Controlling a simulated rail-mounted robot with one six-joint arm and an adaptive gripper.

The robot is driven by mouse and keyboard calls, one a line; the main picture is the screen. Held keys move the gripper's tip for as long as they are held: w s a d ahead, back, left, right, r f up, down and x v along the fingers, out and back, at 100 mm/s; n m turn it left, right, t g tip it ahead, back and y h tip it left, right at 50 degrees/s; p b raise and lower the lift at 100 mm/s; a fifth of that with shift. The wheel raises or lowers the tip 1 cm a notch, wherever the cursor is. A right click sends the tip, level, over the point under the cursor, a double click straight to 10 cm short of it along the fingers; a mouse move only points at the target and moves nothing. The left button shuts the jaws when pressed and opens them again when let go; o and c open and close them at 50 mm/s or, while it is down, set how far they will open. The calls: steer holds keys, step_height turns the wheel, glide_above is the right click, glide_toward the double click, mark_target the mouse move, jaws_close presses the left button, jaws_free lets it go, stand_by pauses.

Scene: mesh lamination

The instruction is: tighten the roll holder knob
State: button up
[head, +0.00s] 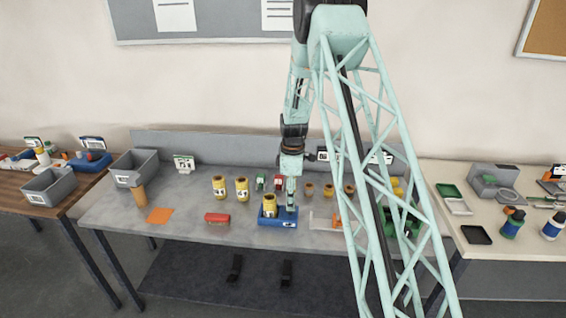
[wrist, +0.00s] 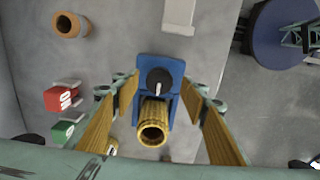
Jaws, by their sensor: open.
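The blue roll holder (head: 278,222) stands on the grey bench near its front edge, with a yellow roll (head: 269,206) upright on its left part. In the wrist view the holder (wrist: 150,64) carries a round black knob (wrist: 159,77) with a white mark, and the open-topped yellow roll (wrist: 153,130) is just below it. My gripper (head: 291,200) is over the right part of the holder, pointing down. In the wrist view my gripper (wrist: 159,96) is open and empty, with one finger on each side of the knob. I cannot tell its height above the knob.
Two yellow rolls (head: 230,188) stand behind left, and a red object (head: 217,218) lies left. Red and green boxes (wrist: 62,97) and an orange-brown roll (wrist: 71,26) are near in the wrist view. A grey bin (head: 135,170) stands far left. My arm covers the bench's right part.

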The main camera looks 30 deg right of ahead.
step_height(320, 180, up, 12)
steer(key=s+a+r+m+b, duration=0.1)
steer(key=s+a+r, duration=0.3)
steer(key=r, duration=0.3)
steer(key=s+a+r+m+t+b, duration=0.1)
steer(key=s+a+r, duration=0.3)
steer(key=s+r, duration=0.1)
steer(key=shift+s+a+r+m, duration=0.2)
steer(key=shift+a+r+m, duration=0.1)
steer(key=shift+r, duration=0.55)
stand_by(0.6)
stand_by(0.6)
